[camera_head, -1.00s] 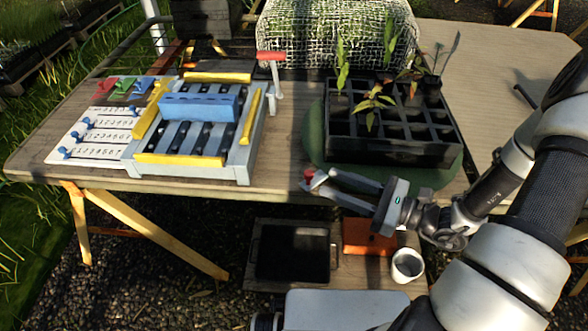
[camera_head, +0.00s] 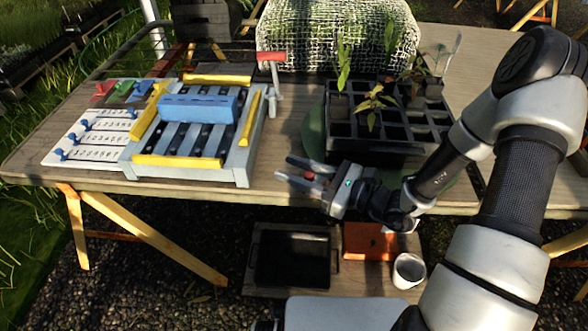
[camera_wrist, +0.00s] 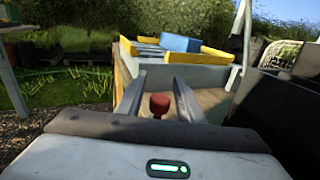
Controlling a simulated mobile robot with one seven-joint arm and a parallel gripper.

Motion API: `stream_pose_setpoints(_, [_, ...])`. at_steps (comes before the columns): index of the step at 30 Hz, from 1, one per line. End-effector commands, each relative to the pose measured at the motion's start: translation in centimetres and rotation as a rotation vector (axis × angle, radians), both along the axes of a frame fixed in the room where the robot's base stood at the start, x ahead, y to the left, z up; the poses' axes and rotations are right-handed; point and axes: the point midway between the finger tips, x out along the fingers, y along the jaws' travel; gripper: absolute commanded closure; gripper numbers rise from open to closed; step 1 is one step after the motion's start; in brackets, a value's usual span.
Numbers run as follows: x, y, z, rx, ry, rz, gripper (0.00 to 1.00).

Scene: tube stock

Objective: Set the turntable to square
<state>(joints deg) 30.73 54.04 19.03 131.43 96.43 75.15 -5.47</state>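The turntable (camera_head: 313,134) is a green disc on the table, mostly hidden under a black celled tray (camera_head: 374,154) with seedlings. The tray's front edge runs roughly along the table's front edge; my arm hides its right part. A small red knob (camera_head: 310,177) is at the table's front edge, left of the tray's near side. My gripper (camera_head: 283,167) is open, pointing left, with the knob between its fingers in the picture. In the wrist view the red knob (camera_wrist: 159,104) shows between the two spread fingers, with gaps on both sides. I cannot tell how the knob joins the turntable.
A grey rack with yellow bars and a blue block (camera_head: 200,107) stands on the left, beside a white numbered board (camera_head: 95,138) with blue sliders. A red-topped post (camera_head: 271,57) stands behind. Below are a black tray (camera_head: 292,258) and a white cup (camera_head: 408,270).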

Motion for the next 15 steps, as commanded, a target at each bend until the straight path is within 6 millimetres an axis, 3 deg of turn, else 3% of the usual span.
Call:
stream_pose_setpoints(1, [0.0,-0.01,0.0,0.0,0.0,0.0,0.75])
stream_pose_setpoints(6, [0.0,-0.03,0.0,0.0,0.0,0.0,1.0])
stream_pose_setpoints(15, [-0.15,-0.17,0.01,0.0,0.0,0.006,1.0])
